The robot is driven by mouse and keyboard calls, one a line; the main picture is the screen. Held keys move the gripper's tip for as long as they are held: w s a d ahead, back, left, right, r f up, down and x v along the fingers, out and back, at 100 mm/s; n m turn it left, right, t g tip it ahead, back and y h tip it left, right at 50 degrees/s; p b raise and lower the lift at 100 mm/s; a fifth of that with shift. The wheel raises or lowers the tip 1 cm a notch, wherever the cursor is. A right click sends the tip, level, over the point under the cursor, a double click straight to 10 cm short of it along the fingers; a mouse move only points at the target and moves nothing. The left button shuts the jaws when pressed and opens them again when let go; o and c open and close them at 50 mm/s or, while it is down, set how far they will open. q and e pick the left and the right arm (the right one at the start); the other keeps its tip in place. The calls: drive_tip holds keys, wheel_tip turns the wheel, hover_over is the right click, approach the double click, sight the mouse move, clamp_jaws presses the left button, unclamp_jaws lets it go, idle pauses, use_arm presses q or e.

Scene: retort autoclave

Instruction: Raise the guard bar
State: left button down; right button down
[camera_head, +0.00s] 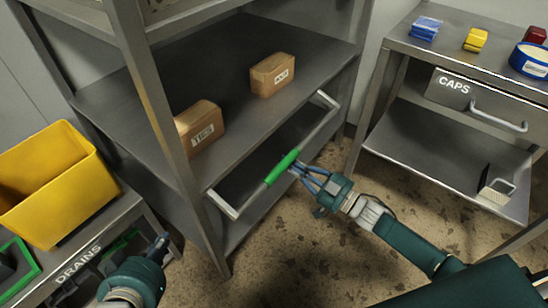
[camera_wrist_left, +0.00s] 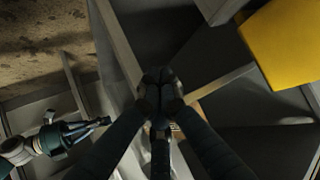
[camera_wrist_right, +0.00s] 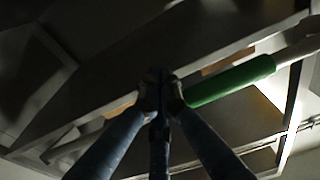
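The guard bar is a pale frame (camera_head: 323,112) with a green grip (camera_head: 282,167) on its front rail. It juts from the front of the grey shelf rack, below the shelf with boxes. My right gripper (camera_head: 297,170) is at the green grip, its fingers appearing closed on the bar. In the right wrist view, the green grip (camera_wrist_right: 230,80) runs off to the right from behind the fingers (camera_wrist_right: 160,95), which hide its end. My left gripper (camera_head: 162,243) is at lower left, apart from the bar. Its fingertips (camera_wrist_left: 161,88) look together and empty.
Two brown boxes (camera_head: 272,75) (camera_head: 199,127) sit on the rack shelf (camera_head: 235,65). A yellow bin (camera_head: 55,185) stands on the DRAINS cabinet (camera_head: 85,250) at left. The CAPS drawer unit (camera_head: 470,95) stands at right. Speckled floor (camera_head: 300,250) is open in front of the rack.

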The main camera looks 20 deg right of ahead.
sight(293, 155)
drive_tip(key=shift+s+d+r+p, duration=0.1)
drive_tip(key=shift+r+p, duration=0.05)
drive_tip(key=shift+p, duration=0.35)
drive_tip(key=shift+r+p, duration=0.1)
drive_tip(key=shift+p, duration=0.35)
drive_tip(key=shift+s+d+g+p, duration=0.1)
drive_tip(key=shift+s+g+p, duration=0.05)
drive_tip(key=shift+g+p, duration=0.25)
use_arm(q)
drive_tip(key=s+a+f+g+y, duration=0.1)
drive_tip(key=s+a+f+g, duration=0.1)
drive_tip(key=s, duration=0.5)
drive_tip(key=s+a+f+g, duration=0.2)
drive_tip(key=s+f+g, duration=0.2)
drive_tip(key=s, duration=0.3)
drive_tip(key=shift+s+a+f+g+y+p, duration=0.15)
drive_tip(key=shift+a+f+g+y+p, duration=0.2)
drive_tip(key=shift+g, duration=0.25)
use_arm(e)
drive_tip(key=shift+s+d+r+h, duration=0.1)
drive_tip(key=shift+h, duration=0.2)
